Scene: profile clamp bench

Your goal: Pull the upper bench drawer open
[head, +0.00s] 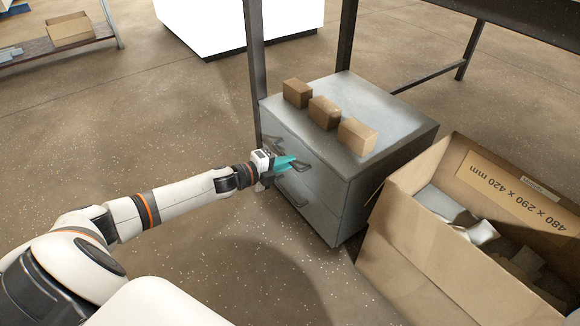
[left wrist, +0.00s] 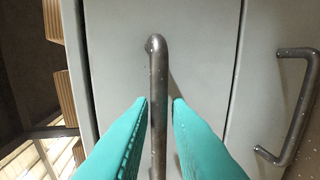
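The grey drawer cabinet (head: 385,135) stands under the bench. Its upper drawer front (head: 320,170) looks flush with the cabinet, and it fills the middle of the left wrist view (left wrist: 205,60). The upper drawer's bar handle (left wrist: 158,75) runs between the teal fingers of my left gripper (left wrist: 160,102). Narrow gaps show between bar and fingertips, so the gripper looks open around the handle. In the head view my left gripper (head: 285,165) is at the upper handle, partly hiding it. My right gripper is not in view.
Several small cardboard boxes (head: 324,112) sit on the cabinet top. The lower drawer's handle (left wrist: 295,110) is close by on the right in the wrist view. A large open carton (head: 420,265) stands right of the cabinet. The floor in front is clear.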

